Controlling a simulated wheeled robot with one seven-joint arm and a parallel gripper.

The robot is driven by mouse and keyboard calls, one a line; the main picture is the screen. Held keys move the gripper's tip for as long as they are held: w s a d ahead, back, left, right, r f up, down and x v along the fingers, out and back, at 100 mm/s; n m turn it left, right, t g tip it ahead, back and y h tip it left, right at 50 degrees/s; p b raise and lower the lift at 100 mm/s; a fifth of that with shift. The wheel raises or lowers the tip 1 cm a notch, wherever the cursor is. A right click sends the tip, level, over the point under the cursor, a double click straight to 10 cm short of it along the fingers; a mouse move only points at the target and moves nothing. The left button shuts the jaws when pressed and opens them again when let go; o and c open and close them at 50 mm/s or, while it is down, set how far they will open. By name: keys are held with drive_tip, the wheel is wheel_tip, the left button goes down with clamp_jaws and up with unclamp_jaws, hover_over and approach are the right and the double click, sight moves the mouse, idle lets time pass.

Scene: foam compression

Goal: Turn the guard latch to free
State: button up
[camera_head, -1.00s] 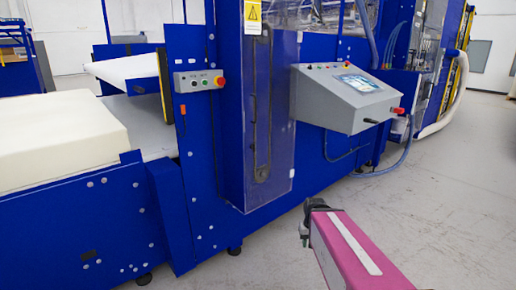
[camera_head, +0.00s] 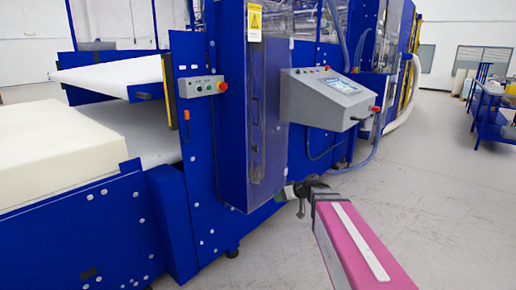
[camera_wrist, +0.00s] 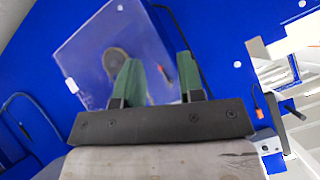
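The clear guard panel (camera_head: 270,110) covers a dark upright strip on the front of the blue machine. It also shows tilted in the wrist view (camera_wrist: 88,52), with a dark rounded end behind it. I cannot make out the guard latch for certain in either view. My gripper (camera_head: 292,192) is near the guard's lower right edge in the head view. In the wrist view my gripper (camera_wrist: 158,75) has its two green fingers apart with nothing between them. The left finger overlaps the rounded end in the picture; contact cannot be told.
A grey control console (camera_head: 325,98) with a screen juts out right of the guard, above blue hoses. A small button box (camera_head: 202,86) with a red knob is to its left. A cream foam block (camera_head: 60,150) lies on the conveyor at left.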

sight(256, 148)
drive_tip(key=w+a+r+n+t+y, duration=0.1)
drive_tip(key=w+r+n+t+y, duration=0.15)
drive_tip(key=w+r, duration=0.5)
drive_tip(key=w+a+r+n+t+y, duration=0.1)
drive_tip(key=w+a+r+t+y, duration=0.2)
drive_tip(key=r, duration=0.7)
drive_tip(key=w+x, duration=0.1)
drive_tip(key=x, duration=0.8)
drive_tip(key=shift+w+f, duration=0.25)
drive_tip(key=shift+f, duration=0.15)
drive_tip(key=shift+h, duration=0.25)
drive_tip(key=c, duration=0.6)
